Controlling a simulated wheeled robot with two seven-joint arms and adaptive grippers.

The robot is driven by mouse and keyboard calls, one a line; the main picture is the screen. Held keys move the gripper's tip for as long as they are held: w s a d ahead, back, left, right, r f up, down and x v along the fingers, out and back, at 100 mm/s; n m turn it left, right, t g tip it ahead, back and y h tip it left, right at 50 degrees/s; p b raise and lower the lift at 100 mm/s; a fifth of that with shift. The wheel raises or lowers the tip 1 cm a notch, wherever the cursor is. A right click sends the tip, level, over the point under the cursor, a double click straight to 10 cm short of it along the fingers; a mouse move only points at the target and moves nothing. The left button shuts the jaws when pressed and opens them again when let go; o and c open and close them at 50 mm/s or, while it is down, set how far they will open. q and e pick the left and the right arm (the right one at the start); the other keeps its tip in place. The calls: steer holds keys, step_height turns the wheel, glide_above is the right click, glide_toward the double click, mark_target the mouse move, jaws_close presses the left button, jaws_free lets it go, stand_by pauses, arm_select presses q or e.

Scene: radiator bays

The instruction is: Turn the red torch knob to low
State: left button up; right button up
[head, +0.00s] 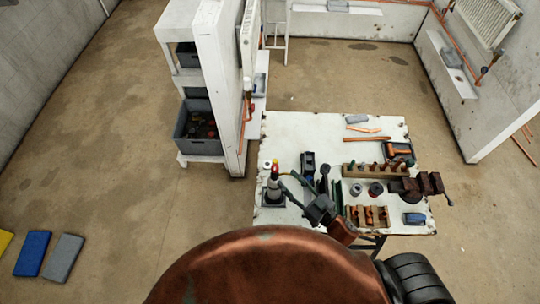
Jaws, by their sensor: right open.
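The knob's setting is too small to read. My right gripper (283,182) reaches in from the lower right, open. Its dark fingers are just right of the torch, slightly below the red knob in the picture. I cannot tell whether they touch the torch. My left gripper is out of view.
The white workbench (300,137) holds a dark vise (423,185), a wooden rack (375,171), copper pieces and a blue item (414,218). A white shelf unit (215,60) with grey crates stands behind at left.

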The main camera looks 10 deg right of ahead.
mark_target(278, 170)
steer(key=shift+x, duration=0.85)
steer(key=p+x, duration=0.1)
steer(key=x, duration=0.5)
steer(key=shift+r+p, duration=0.15)
steer(key=shift+p, duration=0.25)
steer(key=shift+w+a, duration=0.15)
steer(key=shift+w, duration=0.05)
steer(key=c, duration=0.7)
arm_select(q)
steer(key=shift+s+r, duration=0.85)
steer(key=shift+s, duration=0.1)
arm_select(e)
jaws_close()
